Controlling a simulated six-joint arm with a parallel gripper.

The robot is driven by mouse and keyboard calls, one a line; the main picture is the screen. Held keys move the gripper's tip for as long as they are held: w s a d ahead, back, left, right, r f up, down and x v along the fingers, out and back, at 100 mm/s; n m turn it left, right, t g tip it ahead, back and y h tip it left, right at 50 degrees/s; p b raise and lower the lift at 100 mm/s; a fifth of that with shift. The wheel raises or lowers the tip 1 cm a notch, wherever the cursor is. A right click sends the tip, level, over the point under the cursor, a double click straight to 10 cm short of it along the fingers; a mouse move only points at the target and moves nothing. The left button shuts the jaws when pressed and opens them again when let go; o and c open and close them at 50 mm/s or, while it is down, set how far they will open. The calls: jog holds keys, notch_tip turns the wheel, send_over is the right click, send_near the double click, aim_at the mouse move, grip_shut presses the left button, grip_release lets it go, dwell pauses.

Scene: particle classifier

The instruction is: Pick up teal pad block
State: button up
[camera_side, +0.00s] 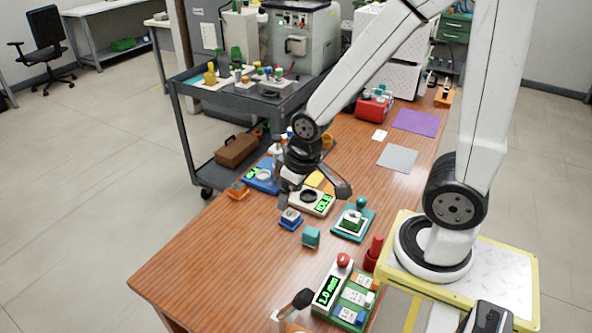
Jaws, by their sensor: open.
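A small teal block (311,237) sits on the wooden table, near the middle of its front part. A teal pad (341,234) lies to its right and carries a green and white block (352,221). My gripper (287,201) is open and points down over the table. In the picture it is up and left of the teal block, apart from it, and just above a blue block on a pad (291,218). Its height over the table is hard to tell. I see nothing held in it.
A scale-like device with a green display (322,205) stands beside my gripper, and a blue one (262,180) behind it. An orange block (238,190) is at the left. A panel with a red knob (345,292) stands in front. The front left table (210,260) is clear.

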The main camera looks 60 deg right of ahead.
jog(key=shift+o, duration=1.2)
jog(key=m+g+y, duration=0.2)
jog(key=m+g, duration=0.1)
jog(key=m, duration=1.5)
send_over(311, 231)
jog(key=f, duration=1.8)
jog(key=shift+d+f, duration=0.3)
jog(key=shift+d, duration=0.1)
jog(key=shift+f, duration=0.1)
